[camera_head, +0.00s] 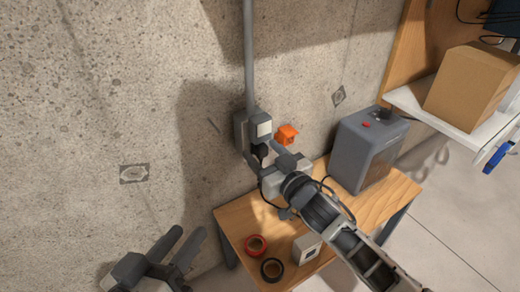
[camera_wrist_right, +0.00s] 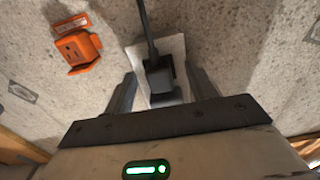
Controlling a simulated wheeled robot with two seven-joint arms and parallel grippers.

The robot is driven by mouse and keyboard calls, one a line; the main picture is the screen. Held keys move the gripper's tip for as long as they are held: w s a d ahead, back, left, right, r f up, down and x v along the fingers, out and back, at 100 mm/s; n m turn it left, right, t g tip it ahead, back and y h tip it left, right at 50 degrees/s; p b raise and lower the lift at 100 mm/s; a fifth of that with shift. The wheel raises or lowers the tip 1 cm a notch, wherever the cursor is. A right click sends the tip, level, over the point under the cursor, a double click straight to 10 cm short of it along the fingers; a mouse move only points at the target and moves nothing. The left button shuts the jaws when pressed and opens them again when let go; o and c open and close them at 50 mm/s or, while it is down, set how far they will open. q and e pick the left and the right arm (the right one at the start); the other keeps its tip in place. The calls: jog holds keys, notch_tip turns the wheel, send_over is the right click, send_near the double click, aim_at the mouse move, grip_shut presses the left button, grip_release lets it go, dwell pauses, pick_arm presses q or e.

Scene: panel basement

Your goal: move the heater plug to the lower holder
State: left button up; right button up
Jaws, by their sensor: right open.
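The black heater plug (camera_wrist_right: 157,75) sits at the pale face of the wall box (camera_wrist_right: 165,48), its cable running off the top of the right wrist view. In the head view the plug (camera_head: 260,150) is a small dark shape below the light plate of the grey wall box (camera_head: 241,130). My right gripper (camera_head: 264,163) is open, with its fingers either side of the plug; contact cannot be told. An orange holder (camera_head: 287,134) is on the wall just right of the box, and it also shows in the right wrist view (camera_wrist_right: 76,45). My left gripper (camera_head: 187,238) is open and empty at lower left.
A wooden table (camera_head: 235,225) stands below, bearing a grey heater (camera_head: 368,150), red tape (camera_head: 256,245), black tape (camera_head: 271,269) and a small white box (camera_head: 306,248). A shelf with a cardboard box (camera_head: 470,85) is at right.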

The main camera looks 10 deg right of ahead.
jog(key=shift+p, duration=0.45)
dwell(1.0)
grip_shut()
jog(key=shift+p+v, duration=0.55)
jog(key=shift+v, duration=0.5)
jog(key=shift+p+v, duration=0.95)
jog(key=shift+v, duration=1.05)
